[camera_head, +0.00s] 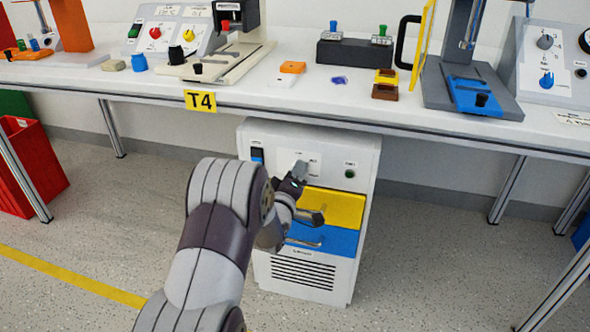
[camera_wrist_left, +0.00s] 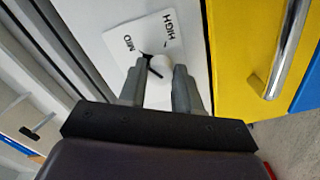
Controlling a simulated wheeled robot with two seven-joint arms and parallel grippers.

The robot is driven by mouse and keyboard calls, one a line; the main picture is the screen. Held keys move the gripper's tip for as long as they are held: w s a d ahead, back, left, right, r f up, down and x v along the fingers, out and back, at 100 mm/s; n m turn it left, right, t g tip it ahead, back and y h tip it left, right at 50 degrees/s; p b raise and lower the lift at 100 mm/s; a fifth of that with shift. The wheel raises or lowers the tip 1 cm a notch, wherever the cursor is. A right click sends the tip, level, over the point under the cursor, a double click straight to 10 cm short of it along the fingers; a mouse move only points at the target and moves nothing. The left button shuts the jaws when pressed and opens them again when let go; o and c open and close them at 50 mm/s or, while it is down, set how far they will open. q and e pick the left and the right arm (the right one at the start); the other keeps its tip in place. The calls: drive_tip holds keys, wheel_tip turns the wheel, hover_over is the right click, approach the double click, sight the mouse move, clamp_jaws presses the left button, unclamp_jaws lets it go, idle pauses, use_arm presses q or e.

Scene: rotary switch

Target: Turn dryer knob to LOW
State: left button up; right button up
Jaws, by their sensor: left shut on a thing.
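The white dryer cabinet (camera_head: 318,284) stands under the workbench. A white label plate (camera_head: 314,160) is on the upper part of its front. The white dryer knob (camera_wrist_left: 161,64) sits on the plate between the two fingers. My left gripper (camera_wrist_left: 158,74) is shut on it. In the head view the left gripper (camera_head: 300,172) is at the plate and hides the knob. Which mark the knob points to is unclear. My right gripper is not in view.
A yellow drawer (camera_head: 337,208) and a blue drawer (camera_head: 340,241) with protruding handles lie just below the gripper. The workbench edge (camera_head: 290,117) overhangs the dryer. A red bin (camera_head: 28,168) stands at the left. The floor right of the dryer is clear.

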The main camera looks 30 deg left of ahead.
use_arm(q)
drive_tip(key=n+p, duration=0.5)
drive_tip(key=n, duration=0.6)
drive_tip(key=shift+n, duration=0.4)
idle(0.3)
drive_tip(key=o, duration=1.1)
drive_tip(key=shift+c, duration=0.2)
drive_tip(key=shift+r, duration=0.1)
drive_tip(key=p+v, duration=0.4)
drive_tip(key=v, duration=0.8)
drive_tip(key=shift+s+d, duration=0.15)
drive_tip(key=shift+s, duration=0.2)
